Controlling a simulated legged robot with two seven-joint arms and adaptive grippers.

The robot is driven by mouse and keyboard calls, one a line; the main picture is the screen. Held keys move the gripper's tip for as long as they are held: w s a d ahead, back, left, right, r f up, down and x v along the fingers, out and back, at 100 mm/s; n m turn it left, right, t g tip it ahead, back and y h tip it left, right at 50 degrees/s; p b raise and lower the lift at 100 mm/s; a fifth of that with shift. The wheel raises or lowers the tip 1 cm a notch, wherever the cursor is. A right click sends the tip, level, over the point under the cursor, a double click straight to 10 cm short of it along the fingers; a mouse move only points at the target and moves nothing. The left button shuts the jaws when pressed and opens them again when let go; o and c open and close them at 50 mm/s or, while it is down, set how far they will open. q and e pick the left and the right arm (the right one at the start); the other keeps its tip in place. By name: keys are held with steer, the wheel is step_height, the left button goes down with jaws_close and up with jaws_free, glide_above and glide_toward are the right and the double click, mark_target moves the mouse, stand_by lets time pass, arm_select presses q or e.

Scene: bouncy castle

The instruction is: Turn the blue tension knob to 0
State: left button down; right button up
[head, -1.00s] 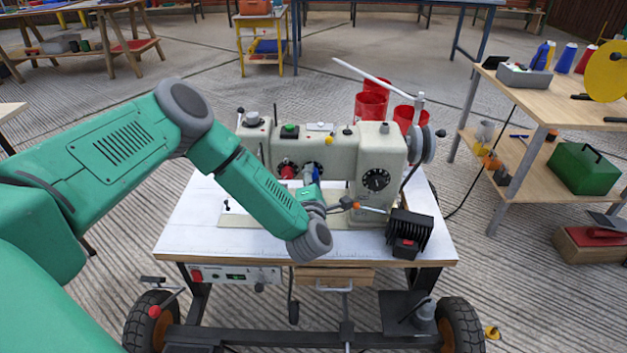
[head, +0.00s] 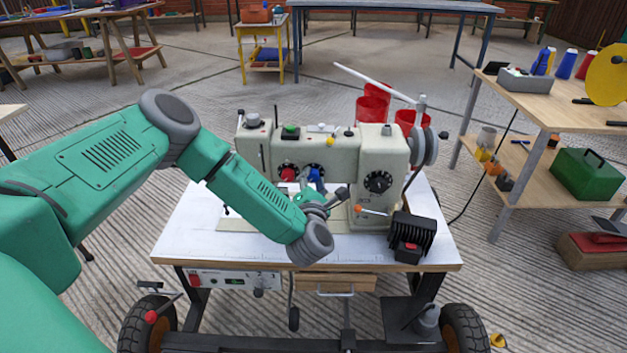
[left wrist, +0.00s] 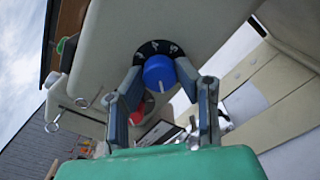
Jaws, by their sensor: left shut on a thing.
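The blue tension knob (left wrist: 158,70) sits on a black dial plate (left wrist: 150,48) with white marks, on the front of the cream sewing machine (head: 342,150). In the head view the blue knob (head: 317,175) is partly hidden by my left gripper (head: 318,186). In the left wrist view the two fingers of my left gripper (left wrist: 160,74) are on either side of the knob and shut on it. A white line shows on the knob's face, but I cannot read which number it points to. My right gripper is not in view.
A red knob (head: 288,174) is just left of the blue one. An orange-tipped lever (head: 372,210) and a black finned box (head: 411,232) are to the right. The machine stands on a wheeled white-topped table (head: 200,232). A wooden shelf table (head: 550,105) stands further right.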

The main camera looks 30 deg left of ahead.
arm_select(q)
steer(key=shift+s+f, duration=0.15)
steer(key=shift+f, duration=0.25)
steer(key=c, duration=1.2)
jaws_free()
steer(key=shift+a, duration=0.1)
steer(key=shift+r, duration=0.1)
steer(key=shift+v, duration=3.65)
